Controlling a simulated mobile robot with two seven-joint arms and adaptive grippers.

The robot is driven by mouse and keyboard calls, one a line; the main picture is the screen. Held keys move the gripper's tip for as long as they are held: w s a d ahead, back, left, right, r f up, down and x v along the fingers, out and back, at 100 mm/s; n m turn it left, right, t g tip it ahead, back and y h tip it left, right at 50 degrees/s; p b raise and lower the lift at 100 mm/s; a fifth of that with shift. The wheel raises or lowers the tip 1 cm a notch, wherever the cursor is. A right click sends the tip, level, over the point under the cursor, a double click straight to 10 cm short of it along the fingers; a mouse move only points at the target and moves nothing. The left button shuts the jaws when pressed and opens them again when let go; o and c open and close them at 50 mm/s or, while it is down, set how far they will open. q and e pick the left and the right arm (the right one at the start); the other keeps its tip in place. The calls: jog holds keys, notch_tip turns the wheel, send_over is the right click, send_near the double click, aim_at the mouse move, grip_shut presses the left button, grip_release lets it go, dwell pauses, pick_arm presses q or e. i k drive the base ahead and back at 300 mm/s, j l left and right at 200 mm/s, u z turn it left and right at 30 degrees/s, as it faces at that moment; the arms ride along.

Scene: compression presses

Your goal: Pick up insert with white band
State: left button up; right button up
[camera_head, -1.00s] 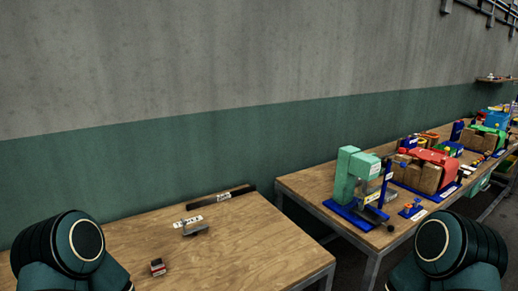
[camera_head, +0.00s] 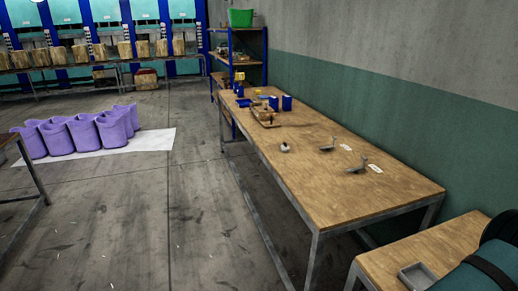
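No insert with a white band can be made out clearly. On the long wooden table (camera_head: 330,200) a small pale, rounded piece (camera_head: 285,148) stands alone. To its right are two small grey metal pieces, one farther back (camera_head: 327,145) and one nearer (camera_head: 356,166). White labels (camera_head: 376,169) lie beside them. They are too small to tell whether any carries a white band. Neither of my grippers shows; only a dark green link of one of my arms is at the lower right corner.
A second wooden table with a grey tray (camera_head: 417,275) is at the lower right. Blue containers (camera_head: 287,103) and a wooden tray stand at the long table's far end, near a blue shelf (camera_head: 238,60). Purple bins (camera_head: 85,132) stand on a white floor sheet. The floor between is open.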

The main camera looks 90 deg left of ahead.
aim_at(284, 148)
jog(key=u, duration=3.35)
jog(key=i+j+u, duration=0.1)
jog(key=i+u, duration=0.4)
jog(key=i, duration=3.3)
jog(key=i+z, duration=0.4)
jog(key=i+j+z, duration=0.35)
jog(key=i+z, duration=0.15)
jog(key=z, duration=1.45)
